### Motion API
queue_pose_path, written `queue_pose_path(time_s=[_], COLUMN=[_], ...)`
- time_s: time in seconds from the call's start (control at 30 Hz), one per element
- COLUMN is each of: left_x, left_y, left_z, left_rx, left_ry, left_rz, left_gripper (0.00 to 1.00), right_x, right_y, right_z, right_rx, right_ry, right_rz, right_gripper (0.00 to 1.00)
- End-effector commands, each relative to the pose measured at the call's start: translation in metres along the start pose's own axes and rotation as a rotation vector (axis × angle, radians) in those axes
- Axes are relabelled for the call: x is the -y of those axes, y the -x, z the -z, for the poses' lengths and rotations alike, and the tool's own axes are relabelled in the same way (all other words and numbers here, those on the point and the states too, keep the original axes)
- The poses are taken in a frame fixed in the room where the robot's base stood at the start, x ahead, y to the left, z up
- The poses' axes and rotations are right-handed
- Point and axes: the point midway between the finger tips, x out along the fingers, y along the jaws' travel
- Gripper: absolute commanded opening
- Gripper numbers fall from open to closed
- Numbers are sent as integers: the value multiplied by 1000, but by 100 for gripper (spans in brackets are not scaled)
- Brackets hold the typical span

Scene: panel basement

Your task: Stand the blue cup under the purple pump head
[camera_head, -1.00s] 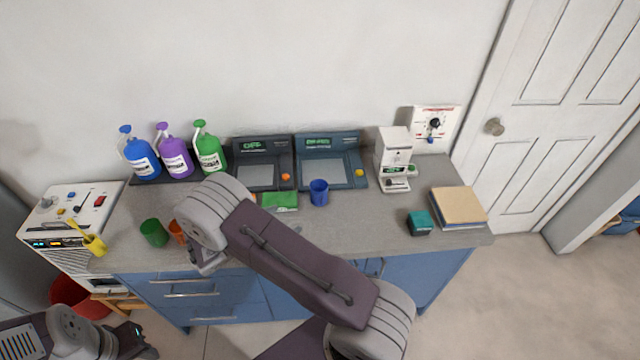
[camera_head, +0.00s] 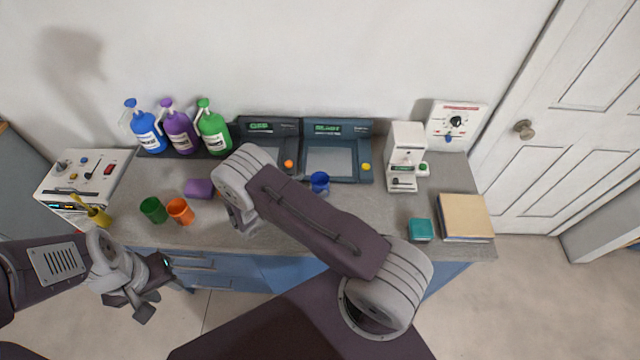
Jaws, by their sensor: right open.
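The blue cup (camera_head: 319,183) stands upright on the counter in front of the right-hand dark console, apart from both grippers. The purple bottle (camera_head: 181,133) stands at the back left between a blue and a green bottle. Its purple pump head (camera_head: 167,103) is on top, with a pale spout. No cup is seen under it. My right gripper (camera_head: 238,220) is open over the counter, left of the blue cup and partly hidden by its own arm. My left gripper (camera_head: 154,290) is in front of the counter's left part, with its fingers apart and empty.
A white machine (camera_head: 404,157), a teal box (camera_head: 420,230) and a book stack (camera_head: 463,216) are on the right. My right arm crosses the middle.

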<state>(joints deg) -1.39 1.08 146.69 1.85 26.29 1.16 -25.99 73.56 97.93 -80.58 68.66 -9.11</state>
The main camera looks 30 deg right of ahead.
Motion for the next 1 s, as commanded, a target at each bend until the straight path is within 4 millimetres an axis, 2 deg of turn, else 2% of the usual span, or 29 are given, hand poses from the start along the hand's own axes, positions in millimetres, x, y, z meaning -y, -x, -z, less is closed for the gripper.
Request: queue_pose_path(time_s=[0.1,0.23,0.33,0.6,0.83,0.9,1.0], left_x=[0,-1,-1,0,0,0,0], left_y=[7,22,22,22,22,22,22], left_z=[1,2,2,2,2,2,2], left_rx=[0,0,0,0,0,0,0], left_ry=[-1,-1,0,0,0,0,0], left_rz=[0,0,0,0,0,0,0], left_gripper=[36,36,36,36,36,36,36], right_x=[1,2,1,0,0,0,0], right_y=[-7,-32,-46,-52,-52,-52,-52], right_z=[-4,-10,-6,-4,-4,-4,-5], right_rx=[0,-1,0,0,0,0,0], right_ry=[-1,0,0,0,0,-1,-1], right_rz=[3,6,3,0,0,0,0], right_gripper=[80,80,80,80,16,6,6])
